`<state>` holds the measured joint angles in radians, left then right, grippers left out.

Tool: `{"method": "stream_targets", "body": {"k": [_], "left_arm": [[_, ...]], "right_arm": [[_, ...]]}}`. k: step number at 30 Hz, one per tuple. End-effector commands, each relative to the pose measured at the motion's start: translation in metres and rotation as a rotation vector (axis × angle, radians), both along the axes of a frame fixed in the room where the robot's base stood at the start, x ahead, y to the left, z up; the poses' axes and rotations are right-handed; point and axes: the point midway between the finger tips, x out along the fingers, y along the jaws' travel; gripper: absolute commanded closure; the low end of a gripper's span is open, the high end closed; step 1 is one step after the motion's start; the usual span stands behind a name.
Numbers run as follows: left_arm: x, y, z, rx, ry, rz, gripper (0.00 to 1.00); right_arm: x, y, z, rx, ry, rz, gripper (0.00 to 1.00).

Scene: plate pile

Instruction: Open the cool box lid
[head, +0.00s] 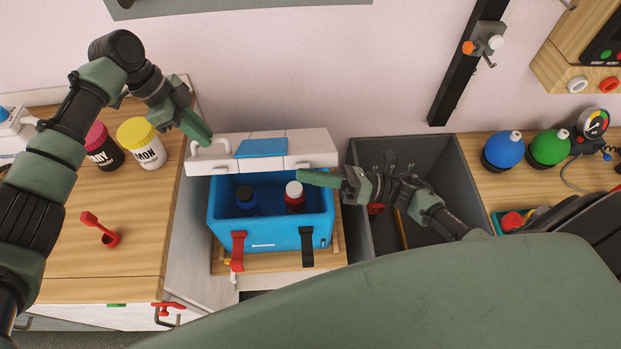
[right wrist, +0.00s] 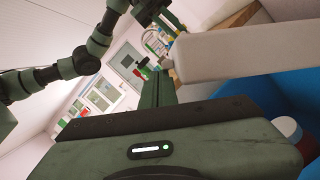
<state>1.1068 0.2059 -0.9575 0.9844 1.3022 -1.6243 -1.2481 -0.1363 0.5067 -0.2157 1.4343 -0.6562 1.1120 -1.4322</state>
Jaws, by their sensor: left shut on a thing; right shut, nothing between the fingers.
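The blue cool box (head: 268,230) has its white lid (head: 313,143) raised at the back, so the inside shows. A dark blue-capped bottle (head: 247,197) and a white-capped bottle (head: 294,190) stand inside. My left gripper (head: 206,138) is shut at the white handle (head: 208,157) on the lid's left end; its fingertips partly hide the contact. My right gripper (head: 318,179) is shut and empty, just below the lid's right front edge, over the box's right rim. In the right wrist view the lid (right wrist: 240,50) is close to my fingers; whether they touch it is unclear.
A grey bin (head: 368,230) stands right of the box, below my right arm. Pink-lidded (head: 103,150) and yellow-lidded (head: 143,145) jars and a red scoop (head: 101,231) are on the left counter. Blue (head: 505,151) and green (head: 549,147) bottles stand on the right counter.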

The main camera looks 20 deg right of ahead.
Motion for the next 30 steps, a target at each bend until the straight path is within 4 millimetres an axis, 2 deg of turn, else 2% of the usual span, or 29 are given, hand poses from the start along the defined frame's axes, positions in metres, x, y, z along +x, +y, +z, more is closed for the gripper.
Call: {"method": "stream_targets", "body": {"k": [2,8,9,11,12,30], "left_arm": [[-0.0003,0.0009,-0.0059,0.006,0.001,0.004,1.00],[-0.0018,0.0011,-0.0074,0.007,0.006,0.002,1.00],[-0.0020,0.0011,-0.0074,0.008,0.006,0.002,0.85],[-0.0022,0.0012,-0.0074,0.008,0.007,0.001,0.68],[-0.0022,0.0012,-0.0069,0.008,0.007,0.001,0.66],[-0.0016,0.0000,-0.0025,0.002,0.006,-0.001,0.66]], "right_arm": [[0.0059,-0.0018,0.0084,0.003,-0.008,-0.002,1.00],[0.0075,-0.0026,0.0099,0.006,-0.008,-0.006,1.00],[0.0078,-0.0028,0.0102,0.006,-0.009,-0.007,1.00],[0.0081,-0.0029,0.0105,0.007,-0.010,-0.008,1.00],[0.0080,-0.0029,0.0104,0.006,-0.009,-0.007,1.00],[0.0078,-0.0033,0.0078,0.001,-0.003,-0.010,1.00]]}}
